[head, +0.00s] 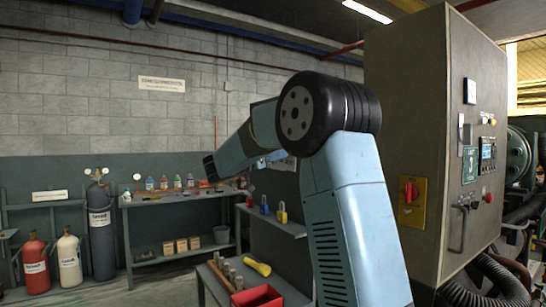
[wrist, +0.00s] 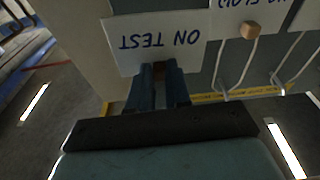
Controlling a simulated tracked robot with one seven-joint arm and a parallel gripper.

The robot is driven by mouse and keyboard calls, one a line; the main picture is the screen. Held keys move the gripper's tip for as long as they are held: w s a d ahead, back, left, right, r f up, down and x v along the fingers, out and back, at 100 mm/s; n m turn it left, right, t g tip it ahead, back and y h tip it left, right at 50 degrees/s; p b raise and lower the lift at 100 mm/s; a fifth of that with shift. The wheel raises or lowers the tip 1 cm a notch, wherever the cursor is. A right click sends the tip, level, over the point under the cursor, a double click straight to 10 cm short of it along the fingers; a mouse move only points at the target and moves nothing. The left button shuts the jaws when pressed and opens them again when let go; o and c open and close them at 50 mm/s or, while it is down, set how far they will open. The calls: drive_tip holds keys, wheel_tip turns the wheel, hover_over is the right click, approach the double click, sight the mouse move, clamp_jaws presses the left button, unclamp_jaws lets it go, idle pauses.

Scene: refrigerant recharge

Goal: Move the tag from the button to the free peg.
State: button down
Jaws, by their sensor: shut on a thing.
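My gripper (wrist: 163,72) is shut on a white tag (wrist: 128,46) that reads "ON TEST", upside down in the wrist view. The tag is in front of a grey-green board and its top edge lies near the fingertips. A wooden peg (wrist: 250,31) sticks out to the right of the tag, in front of a second white tag (wrist: 272,14) whose text is partly hidden. A red button (head: 488,198) is on the grey cabinet at right.
White cords (wrist: 285,68) and a yellow lettered strip (wrist: 245,93) are close to my gripper on the right. A grey cabinet (head: 415,110) stands right of my arm.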

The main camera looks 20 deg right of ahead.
drive_tip(key=shift+w+d+f, duration=0.15)
drive_tip(key=shift+d+f, duration=0.05)
drive_tip(key=shift+d, duration=0.5)
drive_tip(key=shift+w+d+f, duration=0.1)
drive_tip(key=shift+d+f, duration=0.1)
drive_tip(key=shift+d, duration=0.55)
drive_tip(key=shift+w+d+f, duration=0.15)
drive_tip(key=shift+d+f, duration=0.05)
drive_tip(key=shift+d, duration=0.5)
drive_tip(key=c, duration=1)
unclamp_jaws()
